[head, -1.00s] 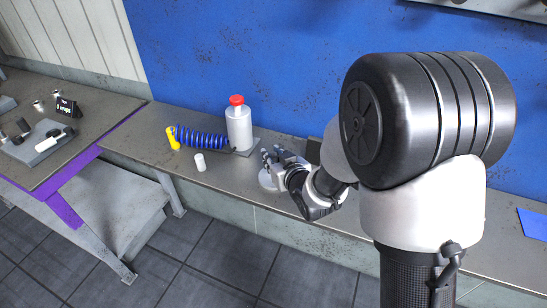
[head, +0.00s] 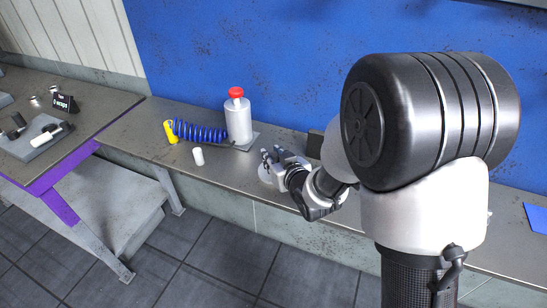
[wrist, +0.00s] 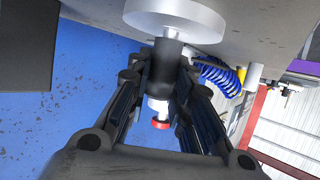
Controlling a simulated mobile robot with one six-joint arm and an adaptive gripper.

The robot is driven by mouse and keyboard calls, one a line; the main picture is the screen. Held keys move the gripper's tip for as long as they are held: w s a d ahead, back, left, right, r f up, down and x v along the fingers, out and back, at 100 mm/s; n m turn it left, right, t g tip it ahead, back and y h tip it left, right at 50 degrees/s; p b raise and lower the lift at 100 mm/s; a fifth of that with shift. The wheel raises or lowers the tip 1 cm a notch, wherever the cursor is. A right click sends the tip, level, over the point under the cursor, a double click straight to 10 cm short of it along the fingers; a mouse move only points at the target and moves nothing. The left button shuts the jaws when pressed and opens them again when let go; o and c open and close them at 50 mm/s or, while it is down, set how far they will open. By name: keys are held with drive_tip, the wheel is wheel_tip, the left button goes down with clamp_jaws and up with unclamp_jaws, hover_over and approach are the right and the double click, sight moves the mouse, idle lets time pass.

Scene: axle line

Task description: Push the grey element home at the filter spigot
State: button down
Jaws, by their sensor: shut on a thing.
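A dark grey cylindrical element (wrist: 165,65) is between the fingers of my gripper (wrist: 158,75) in the wrist view, and they are shut on it. How far the element sits over the stem cannot be seen. In the head view my gripper (head: 272,160) is low over the bench beside the pale base (head: 266,175); the element is hidden there.
A grey bottle with a red cap (head: 238,118), a coiled blue hose (head: 200,132), a yellow piece (head: 170,131) and a small white cylinder (head: 198,156) stand left of my gripper on the bench (head: 140,133). The blue wall (head: 300,50) is close behind.

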drive_tip(key=shift+f+b, duration=0.45)
drive_tip(key=shift+f, duration=0.05)
drive_tip(key=c, duration=1.3)
unclamp_jaws()
drive_tip(key=shift+c, duration=0.2)
drive_tip(key=v, duration=0.7)
drive_tip(key=shift+s+d+r, duration=0.1)
drive_tip(key=shift+s+r, duration=0.05)
drive_tip(key=shift+s, duration=0.05)
